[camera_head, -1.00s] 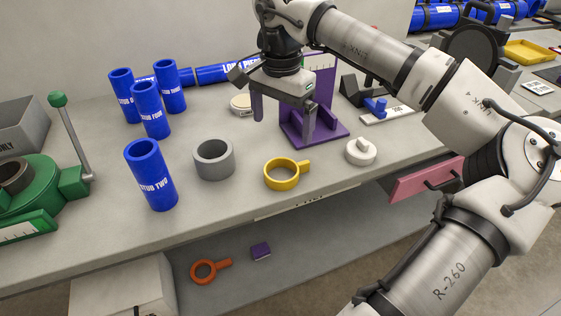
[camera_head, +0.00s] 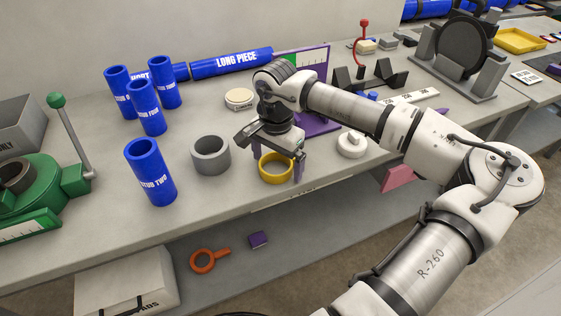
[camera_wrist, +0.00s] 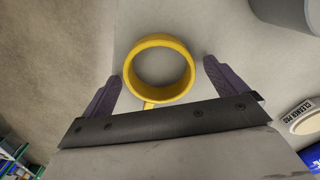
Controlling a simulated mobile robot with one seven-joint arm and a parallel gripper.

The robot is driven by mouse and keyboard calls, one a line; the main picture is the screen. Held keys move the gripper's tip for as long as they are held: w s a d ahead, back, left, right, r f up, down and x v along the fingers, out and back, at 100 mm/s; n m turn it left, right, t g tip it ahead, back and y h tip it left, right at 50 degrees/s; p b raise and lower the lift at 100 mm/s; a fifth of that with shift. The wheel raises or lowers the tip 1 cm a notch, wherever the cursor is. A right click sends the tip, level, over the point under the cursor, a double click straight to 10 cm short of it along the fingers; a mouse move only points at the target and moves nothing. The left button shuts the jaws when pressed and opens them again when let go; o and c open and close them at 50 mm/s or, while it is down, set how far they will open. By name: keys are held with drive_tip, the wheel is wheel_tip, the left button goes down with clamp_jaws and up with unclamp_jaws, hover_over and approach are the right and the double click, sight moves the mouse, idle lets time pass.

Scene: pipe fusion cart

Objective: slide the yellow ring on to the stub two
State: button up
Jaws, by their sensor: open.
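The yellow ring (camera_head: 275,169) lies flat on the bench near its front edge. In the wrist view the yellow ring (camera_wrist: 188,72) sits between the open fingers, with its handle running back under my gripper. My gripper (camera_head: 277,170) is open over the ring, one purple finger on each side. It also shows in the wrist view (camera_wrist: 161,82), with gaps between both fingers and the ring. Stub two (camera_head: 150,173) is a blue upright tube labelled STUB TWO, left of the ring. The ring's handle is hidden in the head view.
A grey ring (camera_head: 210,155) stands between stub two and the yellow ring. A white knobbed piece (camera_head: 351,145) is to the right. Several blue stubs stand behind stub two. A green clamp (camera_head: 50,190) is at left. An orange ring (camera_head: 205,261) lies on the lower shelf.

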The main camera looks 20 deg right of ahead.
drive_tip(key=c, duration=1.1)
drive_tip(key=shift+o, duration=0.2)
drive_tip(key=shift+r, duration=0.1)
